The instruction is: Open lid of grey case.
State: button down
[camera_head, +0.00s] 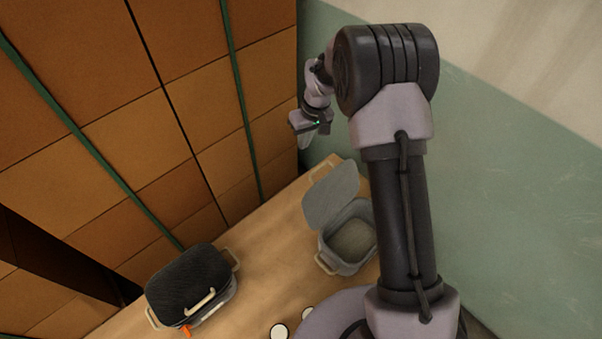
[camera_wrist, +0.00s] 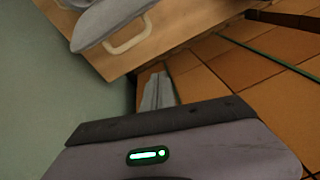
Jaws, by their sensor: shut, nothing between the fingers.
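The grey case (camera_head: 345,262) stands on the wooden surface, partly hidden behind my arm. Its grey lid (camera_head: 331,194) is swung up and leans back, and the empty-looking inside shows. My gripper (camera_head: 305,142) is in the air above and behind the lid, apart from it. Its fingers are shut and hold nothing. The grey lid (camera_wrist: 108,20) and a pale handle of the case (camera_wrist: 131,38) show at the upper left there.
A second case with a black lid (camera_head: 187,280), pale handles and an orange part stands closed at the left of the wooden surface (camera_head: 265,240). Two pale round things (camera_head: 279,332) lie near the front.

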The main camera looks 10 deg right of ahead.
notch_tip(320, 180, down, 10)
jog(key=w+f+n+b, duration=0.1)
jog(key=w+n+b, duration=0.1)
jog(key=n+b, duration=0.1)
jog(key=shift+h, duration=0.3)
jog(key=s, duration=0.1)
jog(key=s+d+r, duration=0.2)
jog(key=shift+s+d, duration=0.2)
jog(key=shift+s, duration=0.15)
